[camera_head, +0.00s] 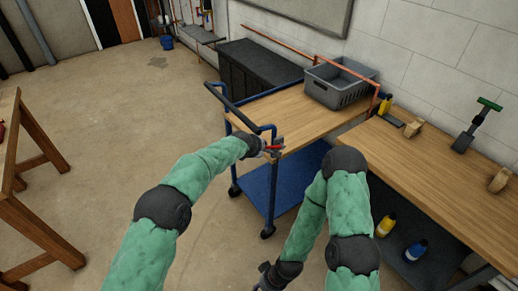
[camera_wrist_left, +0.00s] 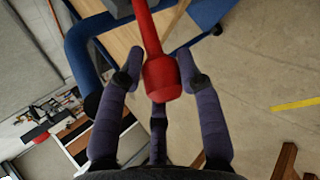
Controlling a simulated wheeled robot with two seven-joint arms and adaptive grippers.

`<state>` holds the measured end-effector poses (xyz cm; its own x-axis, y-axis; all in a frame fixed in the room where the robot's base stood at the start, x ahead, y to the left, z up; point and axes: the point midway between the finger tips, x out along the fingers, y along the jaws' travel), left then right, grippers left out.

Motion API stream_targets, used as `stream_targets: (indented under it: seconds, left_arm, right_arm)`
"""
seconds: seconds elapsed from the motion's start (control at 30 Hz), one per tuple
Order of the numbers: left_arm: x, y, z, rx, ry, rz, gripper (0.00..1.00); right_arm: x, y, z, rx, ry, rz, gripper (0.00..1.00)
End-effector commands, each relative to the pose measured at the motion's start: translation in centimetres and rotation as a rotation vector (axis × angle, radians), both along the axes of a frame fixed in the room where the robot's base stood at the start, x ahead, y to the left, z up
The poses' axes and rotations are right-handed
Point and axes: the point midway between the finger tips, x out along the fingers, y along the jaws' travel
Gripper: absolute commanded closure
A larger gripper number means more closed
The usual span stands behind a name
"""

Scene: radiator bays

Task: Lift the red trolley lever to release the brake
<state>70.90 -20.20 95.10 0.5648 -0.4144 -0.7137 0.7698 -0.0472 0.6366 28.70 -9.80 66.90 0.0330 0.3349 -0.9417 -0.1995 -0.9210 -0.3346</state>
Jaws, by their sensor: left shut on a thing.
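The red trolley lever (camera_head: 273,147) is at the near corner of the blue-framed trolley (camera_head: 290,118). In the left wrist view the lever's thick red knob (camera_wrist_left: 161,78) lies between the fingers, with its thin shaft running up and away. My left gripper (camera_head: 268,147) is at the lever, and it also shows in the left wrist view (camera_wrist_left: 159,70), shut on the knob. In the head view the fingers are small and partly hidden by the wrist. My right gripper (camera_head: 266,277) hangs low near the bottom edge, away from the trolley; its fingers are too small to read.
A grey crate (camera_head: 340,84) stands on the trolley's wooden top. A wooden workbench (camera_head: 430,160) with tools and blocks is at the right, bottles on its lower shelf. A wooden table (camera_head: 32,200) is at the left. The floor between (camera_head: 110,130) is clear.

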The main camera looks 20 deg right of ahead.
Motion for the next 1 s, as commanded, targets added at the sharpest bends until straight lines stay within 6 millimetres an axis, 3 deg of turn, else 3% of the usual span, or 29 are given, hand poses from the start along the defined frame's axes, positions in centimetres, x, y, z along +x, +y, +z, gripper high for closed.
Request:
stream_targets:
  seconds: [0.03, 0.27, 0.3, 0.37, 0.77, 1.0]
  left_arm:
    - [-0.5, -0.3, -0.7, 0.007, 0.012, -0.007, 1.0]
    - [-0.6, -0.3, -0.7, 0.007, 0.012, -0.007, 1.0]
    - [-0.6, -0.3, -0.7, 0.007, 0.012, -0.007, 0.56]
    - [-0.5, -0.3, -0.7, 0.006, 0.012, -0.007, 0.44]
    - [-0.3, 0.0, 0.1, 0.002, 0.003, -0.002, 0.44]
    - [-1.6, 1.0, 1.8, 0.0, 0.001, -0.002, 0.44]
  right_arm:
    - [0.0, 0.0, 0.0, 0.0, 0.0, 0.0, 0.6]
    - [0.0, 0.0, 0.0, 0.0, 0.0, 0.0, 0.6]
    - [0.0, 0.0, 0.0, 0.0, 0.0, 0.0, 0.6]
    - [0.0, 0.0, 0.0, 0.0, 0.0, 0.0, 0.6]
    - [0.0, 0.0, 0.0, 0.0, 0.0, 0.0, 0.6]
    - [0.0, 0.0, 0.0, 0.0, 0.0, 0.0, 0.6]
